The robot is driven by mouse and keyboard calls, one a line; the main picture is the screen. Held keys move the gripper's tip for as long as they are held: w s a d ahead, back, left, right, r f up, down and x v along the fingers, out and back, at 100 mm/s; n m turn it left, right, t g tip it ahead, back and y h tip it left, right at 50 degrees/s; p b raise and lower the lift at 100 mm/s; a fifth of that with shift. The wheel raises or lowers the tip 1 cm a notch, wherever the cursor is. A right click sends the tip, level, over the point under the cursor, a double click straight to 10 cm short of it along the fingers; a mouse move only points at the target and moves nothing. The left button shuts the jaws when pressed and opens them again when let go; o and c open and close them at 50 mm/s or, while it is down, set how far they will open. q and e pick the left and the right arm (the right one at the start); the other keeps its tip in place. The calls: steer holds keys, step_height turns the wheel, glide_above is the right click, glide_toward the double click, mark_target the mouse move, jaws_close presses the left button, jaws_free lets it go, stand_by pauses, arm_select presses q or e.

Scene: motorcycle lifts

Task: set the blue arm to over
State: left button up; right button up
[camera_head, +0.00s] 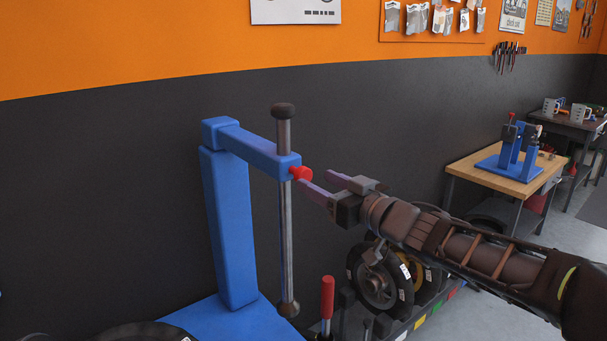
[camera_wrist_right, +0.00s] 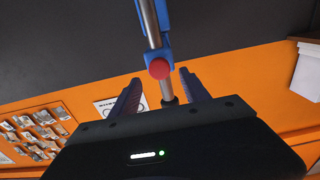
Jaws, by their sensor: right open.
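The blue arm (camera_head: 256,150) reaches out from the top of a blue post (camera_head: 230,230) in the head view. A steel rod (camera_head: 285,225) with a dark cap passes upright through the arm's end. A red knob (camera_head: 301,173) sticks out of that end. My right gripper (camera_head: 309,186) is open, its fingertips close to the knob. In the right wrist view the red knob (camera_wrist_right: 159,68) lies ahead of the gap between the fingers of my right gripper (camera_wrist_right: 160,88). I cannot tell whether they touch. My left gripper is not in view.
A red-handled lever (camera_head: 327,297) stands below, near the blue base (camera_head: 235,322). Wheels with tyres (camera_head: 378,283) stand behind my right arm. A wooden-topped table (camera_head: 507,172) with a blue stand is at the right. The dark wall runs behind.

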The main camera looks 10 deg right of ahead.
mark_target(306, 176)
steer(key=x, duration=0.6)
steer(key=shift+c, duration=0.2)
jaws_close()
stand_by(1.1)
